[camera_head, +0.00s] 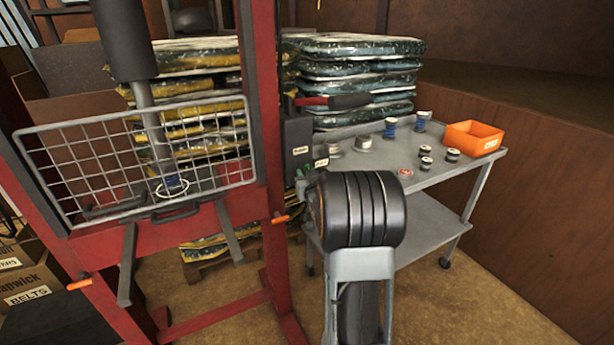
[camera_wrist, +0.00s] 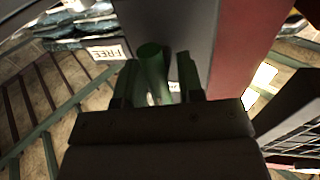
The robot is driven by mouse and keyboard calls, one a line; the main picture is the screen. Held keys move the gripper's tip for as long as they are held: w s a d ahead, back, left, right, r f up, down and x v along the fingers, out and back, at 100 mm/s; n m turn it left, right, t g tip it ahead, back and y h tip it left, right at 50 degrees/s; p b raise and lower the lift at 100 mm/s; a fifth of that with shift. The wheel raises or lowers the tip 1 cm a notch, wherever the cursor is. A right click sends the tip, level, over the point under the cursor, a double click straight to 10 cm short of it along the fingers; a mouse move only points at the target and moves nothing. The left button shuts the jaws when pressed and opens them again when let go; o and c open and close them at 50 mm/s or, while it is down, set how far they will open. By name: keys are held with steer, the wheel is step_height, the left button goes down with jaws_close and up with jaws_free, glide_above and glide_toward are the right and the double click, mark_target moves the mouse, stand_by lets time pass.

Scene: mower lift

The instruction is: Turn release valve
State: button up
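The release valve shows in the wrist view as a green handle (camera_wrist: 151,66) below the dark pump box (camera_wrist: 180,35). My gripper (camera_wrist: 157,62) has its two dark fingers on either side of this handle. The handle lies close to the left finger, and a gap shows on its right, so the gripper looks open; contact is unclear. In the head view the pump box (camera_head: 297,142) is fixed to the red press frame (camera_head: 262,110). Green parts show beside my black wrist, which mostly hides the gripper and the valve. A label reading FREE (camera_wrist: 108,52) is left of the handle.
A pump lever (camera_head: 350,101) sticks out right above the box. The wire guard (camera_head: 140,160) covers the press front. A grey cart (camera_head: 450,172) with spools and an orange bin (camera_head: 472,138) stands close at right. Stacked bags (camera_head: 365,75) are behind. Floor is open at front right.

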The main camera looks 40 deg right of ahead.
jaws_close()
